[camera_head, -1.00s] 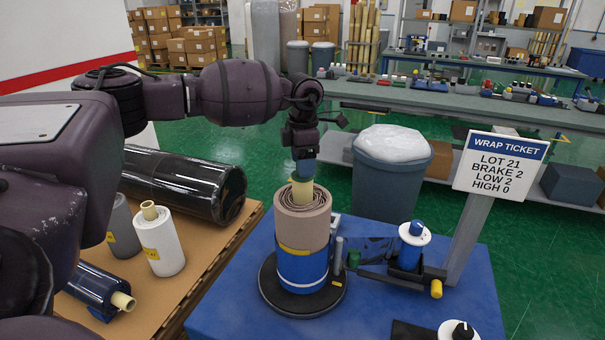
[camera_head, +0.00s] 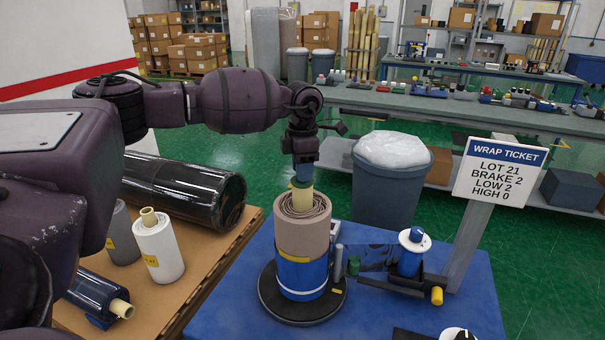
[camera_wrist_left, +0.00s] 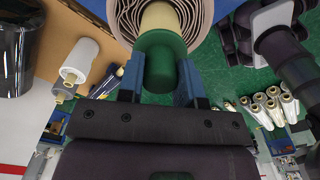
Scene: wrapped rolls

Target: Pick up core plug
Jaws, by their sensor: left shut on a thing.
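The green core plug (camera_wrist_left: 158,62) sits at the end of the pale yellow core (camera_wrist_left: 160,18) in the left wrist view. In the head view the plug (camera_head: 301,183) is a small green band at the top of the core (camera_head: 302,198). My left gripper (camera_head: 303,172) points down from above, and its blue fingers (camera_wrist_left: 160,85) are shut on the plug from both sides. The core stands in a brown wound roll (camera_head: 303,235) with a blue lower part, upright on a black round turntable (camera_head: 268,300). My right gripper is not in view.
A film unit with a blue spool (camera_head: 411,262) stands right of the roll on the blue table (camera_head: 225,318). A wrap ticket sign (camera_head: 502,172) rises behind it. A pallet (camera_head: 205,275) with wrapped rolls lies left. A grey bin (camera_head: 388,195) stands behind.

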